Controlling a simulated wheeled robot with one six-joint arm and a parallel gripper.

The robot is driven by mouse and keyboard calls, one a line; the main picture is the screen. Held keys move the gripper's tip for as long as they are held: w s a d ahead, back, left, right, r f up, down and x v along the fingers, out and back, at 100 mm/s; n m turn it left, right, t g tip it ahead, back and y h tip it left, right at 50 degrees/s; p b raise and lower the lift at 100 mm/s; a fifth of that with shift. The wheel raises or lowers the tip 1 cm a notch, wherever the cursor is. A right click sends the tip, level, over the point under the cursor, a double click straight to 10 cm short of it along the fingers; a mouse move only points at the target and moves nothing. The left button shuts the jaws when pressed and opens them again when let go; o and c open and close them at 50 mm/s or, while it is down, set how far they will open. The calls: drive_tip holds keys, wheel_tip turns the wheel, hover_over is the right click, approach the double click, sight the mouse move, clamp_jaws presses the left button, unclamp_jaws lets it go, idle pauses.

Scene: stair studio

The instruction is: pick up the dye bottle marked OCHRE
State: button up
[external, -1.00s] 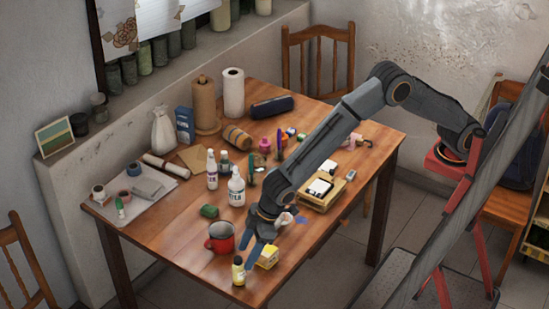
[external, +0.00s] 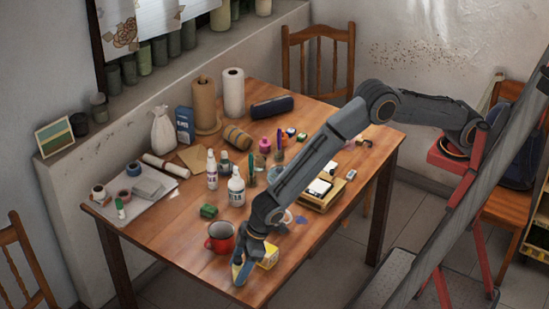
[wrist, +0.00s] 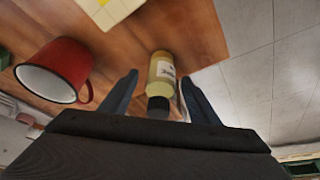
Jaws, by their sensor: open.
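A small yellow bottle with a dark cap and a pale label stands between my fingers in the wrist view (wrist: 161,72). The label's lettering is too small to read. In the external view my gripper (external: 240,270) is at the table's near corner and covers most of the bottle. In the wrist view my gripper (wrist: 158,95) is open, with one finger on each side of the bottle and a gap at least on the left.
A red mug (external: 220,238) stands close to the left of my gripper; it also shows in the wrist view (wrist: 72,62). A yellow box (external: 268,256) is close on the right. The table edge is very near, with floor beyond. White bottles (external: 236,190) stand further back.

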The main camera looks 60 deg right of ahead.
drive_tip(key=c, duration=1.3)
drive_tip(key=shift+o, duration=0.2)
drive_tip(key=shift+r, duration=0.1)
